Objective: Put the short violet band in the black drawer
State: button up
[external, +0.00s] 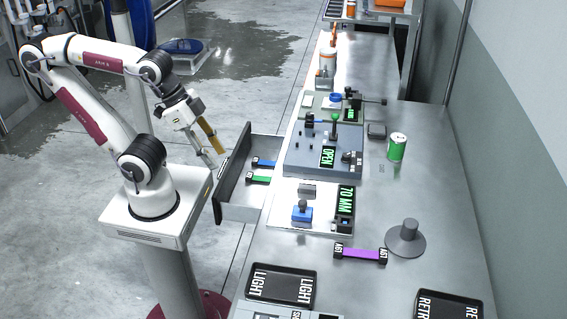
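A violet band (361,254) with black labelled end blocks lies flat on the metal bench, toward the front. Whether a finger touches the drawer front cannot be told.
A grey weight-like piece (407,239) stands just right of the violet band. A plate with a blue clamp (302,211) and a green display lies left of it. Black trays (281,287) sit at the front. A green can (397,147) stands farther back. The bench's right side is mostly clear.

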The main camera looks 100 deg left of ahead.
jog(key=f+g, duration=0.1)
jog(key=f, duration=0.1)
jog(key=g, duration=0.2)
send_near(350, 253)
jog(key=shift+m, duration=0.4)
jog(key=s, duration=0.2)
jog(key=s+f, duration=0.1)
jog(key=s, duration=0.1)
jog(key=s+a+f, duration=0.1)
jog(key=s, duration=0.1)
jog(key=shift+s+a+f, duration=0.1)
jog(key=shift+s, duration=0.25)
jog(key=w, duration=0.3)
jog(key=shift+w+d+f, duration=0.25)
jog(key=shift+w+d, duration=0.05)
jog(key=shift+w, duration=0.05)
jog(key=w, duration=0.1)
jog(key=w+r+t, duration=0.2)
jog(key=w, duration=0.1)
jog(key=shift+w+d+r+n, duration=0.1)
jog(key=shift+d+r+n, duration=0.05)
jog(key=shift+d+n, duration=0.2)
jog(key=shift+x, duration=1.3)
jog(key=shift+a, duration=0.1)
